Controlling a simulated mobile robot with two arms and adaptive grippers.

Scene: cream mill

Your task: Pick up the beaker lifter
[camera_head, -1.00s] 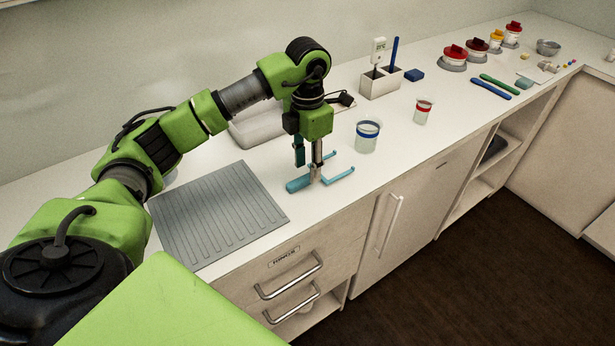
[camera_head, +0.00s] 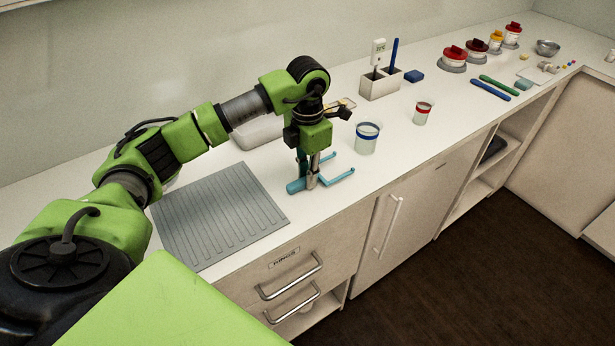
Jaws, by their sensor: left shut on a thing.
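The beaker lifter (camera_head: 340,178) is a light blue, two-pronged tool with a thick handle at its left end. It lies at the counter's front edge, just right of the grey ribbed mat. My left gripper (camera_head: 308,178) points straight down over the handle and is shut on it. I cannot tell whether the lifter is clear of the counter. The fingers hide part of the handle. My right gripper is not in view.
A blue-ringed beaker (camera_head: 367,138) stands close to the right of my gripper, and a red-ringed one (camera_head: 422,113) farther right. Behind is a holder (camera_head: 380,85) with a thermometer and blue stick. The ribbed mat (camera_head: 218,215) is bare.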

